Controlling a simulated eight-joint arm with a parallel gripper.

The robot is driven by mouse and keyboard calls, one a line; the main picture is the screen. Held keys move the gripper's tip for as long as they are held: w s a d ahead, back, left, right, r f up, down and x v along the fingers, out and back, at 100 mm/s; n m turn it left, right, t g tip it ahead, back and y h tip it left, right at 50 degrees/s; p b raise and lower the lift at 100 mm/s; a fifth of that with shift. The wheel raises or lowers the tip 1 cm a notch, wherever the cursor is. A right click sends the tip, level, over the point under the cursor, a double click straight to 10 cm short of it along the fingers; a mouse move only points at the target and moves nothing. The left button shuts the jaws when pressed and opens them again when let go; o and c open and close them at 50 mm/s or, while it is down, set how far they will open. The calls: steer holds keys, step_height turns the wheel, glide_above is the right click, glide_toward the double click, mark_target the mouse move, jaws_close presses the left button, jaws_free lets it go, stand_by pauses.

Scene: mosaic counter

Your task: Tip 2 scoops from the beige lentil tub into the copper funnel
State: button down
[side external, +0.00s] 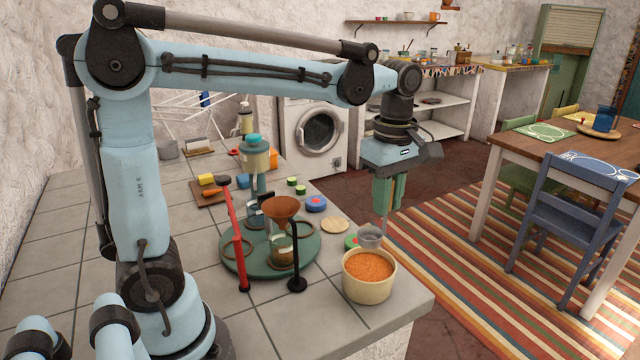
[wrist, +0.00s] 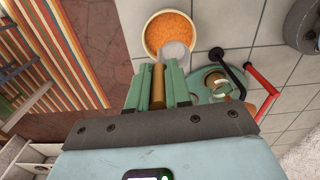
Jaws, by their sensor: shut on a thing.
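The beige tub (side external: 368,292) stands near the counter's front corner, full of orange lentils (side external: 369,266). It also shows in the wrist view (wrist: 148,38). My gripper (side external: 386,205) is shut on the tan handle of a scoop, which shows between the green fingers (wrist: 157,88) in the wrist view. The scoop's grey, see-through cup (side external: 370,238) is just above the tub's far rim; I cannot make out lentils in it. The copper funnel (side external: 281,206) sits upright over a glass jar (side external: 282,250) on a green round base, left of the tub.
A wooden disc (side external: 335,225), a blue round item (side external: 316,204) and a dispenser (side external: 254,160) stand behind. The counter's right edge is close to the tub.

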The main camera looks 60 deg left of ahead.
mark_target(383, 233)
steer(key=shift+f, duration=4.55)
steer(key=shift+r, duration=0.1)
steer(key=shift+r, duration=3.55)
steer(key=shift+r, duration=0.1)
